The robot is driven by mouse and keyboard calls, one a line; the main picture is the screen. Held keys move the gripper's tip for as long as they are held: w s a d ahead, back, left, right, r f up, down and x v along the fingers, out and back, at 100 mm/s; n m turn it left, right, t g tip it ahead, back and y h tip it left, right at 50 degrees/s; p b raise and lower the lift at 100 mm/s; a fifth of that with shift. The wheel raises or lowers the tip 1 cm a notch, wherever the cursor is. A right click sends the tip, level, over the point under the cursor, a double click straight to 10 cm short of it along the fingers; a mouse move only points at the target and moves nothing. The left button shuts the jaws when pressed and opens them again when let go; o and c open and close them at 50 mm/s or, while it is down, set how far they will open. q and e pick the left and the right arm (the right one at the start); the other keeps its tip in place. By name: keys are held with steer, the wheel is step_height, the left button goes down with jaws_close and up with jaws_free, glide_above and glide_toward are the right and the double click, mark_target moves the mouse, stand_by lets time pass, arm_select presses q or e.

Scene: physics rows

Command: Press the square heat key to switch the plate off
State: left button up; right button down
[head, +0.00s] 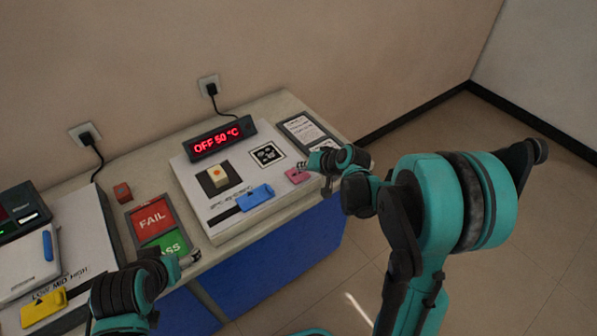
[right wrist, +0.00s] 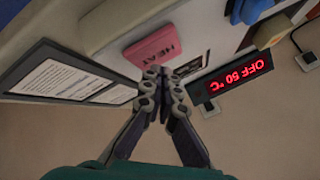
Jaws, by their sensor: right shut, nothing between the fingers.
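The pink square heat key (head: 297,176) sits at the right end of the white hot plate unit (head: 238,224). It also shows in the right wrist view (right wrist: 152,46), with the word HEAT on it. The unit's display (head: 218,140) reads OFF 50 °C in red. My right gripper (head: 327,184) is just right of the key in the head view. In the right wrist view its fingertips (right wrist: 164,75) are together and empty, close to the key; I cannot tell whether they touch it. My left gripper (head: 188,260) is by the table's front edge, away from the key; its finger gap is unclear.
A blue slider (head: 255,197), a beige key (head: 219,174) and a printed marker (head: 267,154) are on the unit. A framed sheet (head: 303,130) lies behind it on the right. A FAIL/PASS board (head: 153,220) and a second device (head: 88,235) stand to the left.

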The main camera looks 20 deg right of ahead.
mark_target(302, 176)
step_height(302, 176, up, 6)
steer(key=p, duration=0.4)
steer(key=shift+p, duration=0.3)
stand_by(0.4)
steer(key=s+r+n+h, duration=0.2)
steer(key=s+r, duration=0.1)
steer(key=s, duration=0.9)
steer(key=s+a+r+n+g+h, duration=0.1)
steer(key=s+r+h, duration=0.1)
steer(key=s, duration=1.1)
steer(key=shift+r+n, duration=0.4)
steer(key=shift+r, duration=0.25)
